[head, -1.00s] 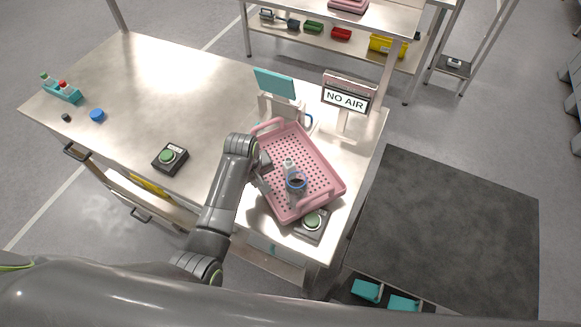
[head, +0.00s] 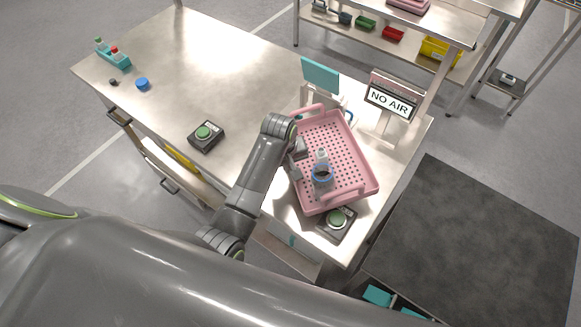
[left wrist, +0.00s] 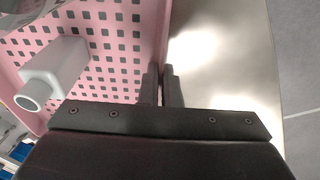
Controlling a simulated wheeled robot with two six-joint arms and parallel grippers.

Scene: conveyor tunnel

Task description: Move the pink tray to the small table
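The pink tray (head: 345,145), with a perforated floor and a handle at each end, sits at the right end of the steel table. It holds a pale bottle (head: 321,158) and a blue-rimmed item (head: 322,177). My left gripper (head: 296,160) is at the tray's left long side. In the left wrist view its fingers (left wrist: 162,88) are closed on the tray's wall, one inside and one outside. A dark-topped surface (head: 480,235) stands low at the right; I cannot tell if it is the small table. My right gripper is not in view.
The steel table (head: 190,70) carries two green-button boxes, one (head: 206,135) left of my arm, one (head: 338,222) by the tray's near end. A NO AIR sign (head: 390,100) and a teal panel (head: 320,75) stand behind the tray. The dark top is bare.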

